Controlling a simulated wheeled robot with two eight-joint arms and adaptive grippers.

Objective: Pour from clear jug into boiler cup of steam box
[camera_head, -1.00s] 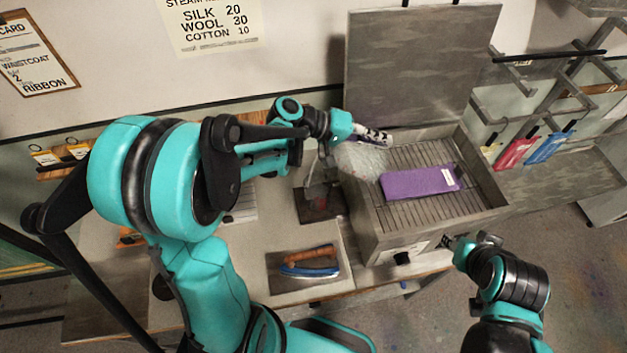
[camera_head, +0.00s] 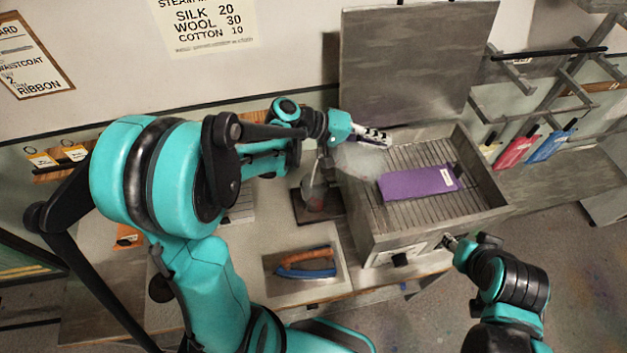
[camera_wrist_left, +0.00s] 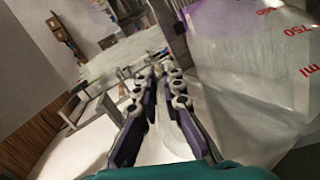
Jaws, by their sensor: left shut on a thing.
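My left gripper (camera_head: 374,137) is shut on the clear jug (camera_head: 358,161), which it holds tilted at the left edge of the steam box (camera_head: 484,222). In the left wrist view the jug (camera_wrist_left: 255,75) fills the right side, with red "750" and "ml" marks; my left gripper (camera_wrist_left: 160,85) also shows there. The steam box lid stands open, and a purple cloth (camera_head: 418,183) lies on its wire rack. I cannot make out the boiler cup; the jug and arm cover that area. My right gripper (camera_head: 452,241) is by the box's front; its fingers are too small to judge.
A dark stand (camera_head: 318,204) is left of the box. A tray (camera_head: 338,283) holding an iron (camera_head: 305,262) with a brown handle sits in front of it. Red (camera_head: 515,151) and blue (camera_head: 548,146) packets hang on a rack at the right.

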